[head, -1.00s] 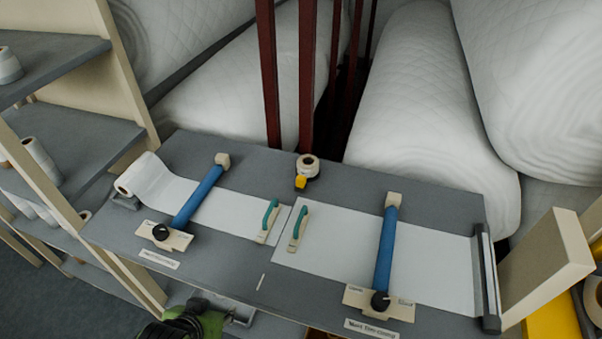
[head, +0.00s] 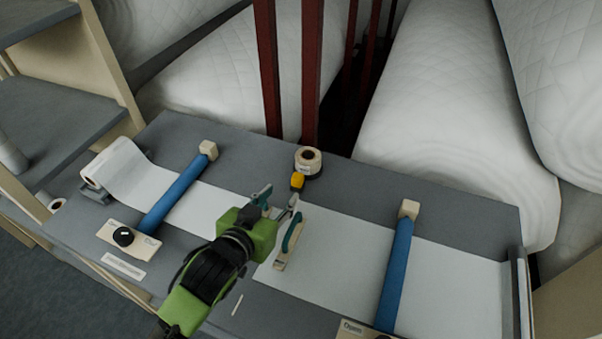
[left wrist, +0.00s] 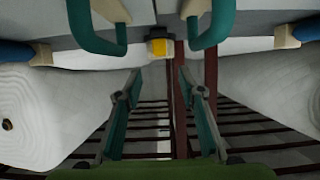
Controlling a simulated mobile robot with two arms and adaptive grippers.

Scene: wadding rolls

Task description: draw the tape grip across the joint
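A tape roll (head: 308,160) sits at the back middle of the bench, its yellow tape grip (head: 297,181) at its front. The grip also shows in the left wrist view (left wrist: 159,47), between my fingers' lines. The left white sheet (head: 200,205) and right white sheet (head: 340,250) meet at mid-bench; my left gripper hides much of that joint in the head view. My left gripper (head: 277,204) is open and empty, over the joint and in front of the grip, apart from it. Its spread fingers show in the wrist view (left wrist: 159,90). My right gripper is out of view.
A teal handle (head: 292,236) stands on the right sheet beside my gripper; two teal handles show in the wrist view (left wrist: 98,32). Blue bars (head: 178,193) (head: 395,270) cross both sheets. Dark red posts (head: 310,75) and white rolls (head: 430,110) stand behind the bench.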

